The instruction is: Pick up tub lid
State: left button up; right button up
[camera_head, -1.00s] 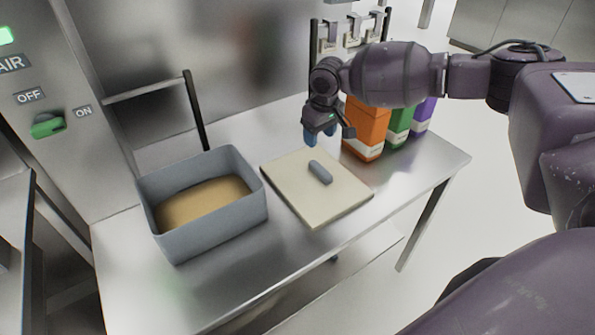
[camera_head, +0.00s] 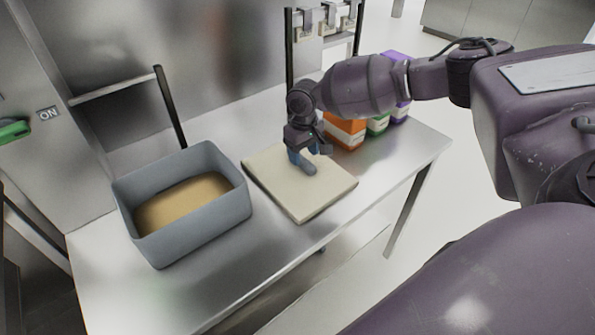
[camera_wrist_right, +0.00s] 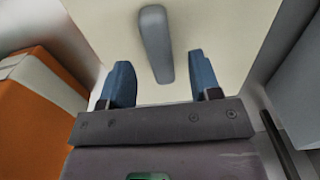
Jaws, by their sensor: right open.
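The tub lid (camera_head: 312,203) is a flat cream square lying on the steel table, right of the grey tub (camera_head: 205,228). A grey bar handle (camera_head: 309,169) stands at its middle. My right gripper (camera_head: 299,158) is over the lid, close behind the handle. In the right wrist view the handle (camera_wrist_right: 155,40) lies lengthwise just beyond and between the two blue fingertips of the open gripper (camera_wrist_right: 161,72). The lid (camera_wrist_right: 220,28) fills the background there. The gripper holds nothing. The left gripper is not in view.
The tub is open and holds a tan filling (camera_head: 185,203). Orange (camera_head: 345,132), green (camera_head: 378,125) and purple (camera_head: 400,108) cartons stand right of the gripper. The orange carton (camera_wrist_right: 35,110) is near it in the wrist view. The steel table (camera_head: 120,290) is bare in front.

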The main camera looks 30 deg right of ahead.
aim_at(298, 169)
notch_tip(298, 169, down, 2)
jog(key=shift+f, duration=0.25)
jog(key=shift+c, duration=0.4)
grip_shut()
jog(key=shift+r, duration=0.1)
